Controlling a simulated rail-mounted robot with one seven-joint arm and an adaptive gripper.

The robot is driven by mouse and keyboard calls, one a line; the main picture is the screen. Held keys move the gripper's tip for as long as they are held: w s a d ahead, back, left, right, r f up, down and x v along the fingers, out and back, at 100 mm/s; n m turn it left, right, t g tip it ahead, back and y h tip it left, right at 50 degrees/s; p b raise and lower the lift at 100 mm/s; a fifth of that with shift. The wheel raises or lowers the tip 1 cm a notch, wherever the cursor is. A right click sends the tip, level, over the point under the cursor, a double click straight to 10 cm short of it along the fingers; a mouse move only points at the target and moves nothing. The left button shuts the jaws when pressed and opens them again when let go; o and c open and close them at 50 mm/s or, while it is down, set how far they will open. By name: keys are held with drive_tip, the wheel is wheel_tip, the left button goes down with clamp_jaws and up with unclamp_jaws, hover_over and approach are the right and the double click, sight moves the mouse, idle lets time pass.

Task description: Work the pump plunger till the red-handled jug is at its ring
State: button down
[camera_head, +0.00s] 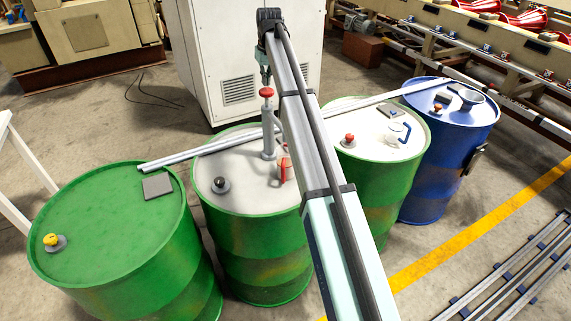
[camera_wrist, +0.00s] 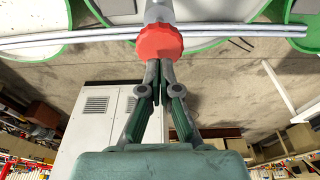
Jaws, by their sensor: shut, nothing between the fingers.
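The pump (camera_head: 268,140) stands upright on the white-topped green drum (camera_head: 235,195), with its red plunger knob (camera_head: 267,92) raised above the body. The red-handled jug (camera_head: 285,168) stands beside the pump, partly hidden by my arm; its ring and fill level cannot be made out. My gripper (camera_head: 265,84) is shut and empty, pointing down just above the knob. In the wrist view the closed fingertips (camera_wrist: 160,64) meet the edge of the red knob (camera_wrist: 160,42); whether they press on it I cannot tell.
A blue-handled jug (camera_head: 398,133) and a red button (camera_head: 348,140) are on the neighbouring drum. Long pale rails (camera_head: 215,146) lie across the drums behind the pump. A green drum (camera_head: 100,215) is at left, a blue drum (camera_head: 450,125) at right. A white cabinet (camera_head: 225,60) stands behind.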

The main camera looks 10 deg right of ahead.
wheel_tip(320, 180, up, 6)
drive_tip(key=shift+f+p, duration=0.1)
drive_tip(key=shift+p, duration=1.1)
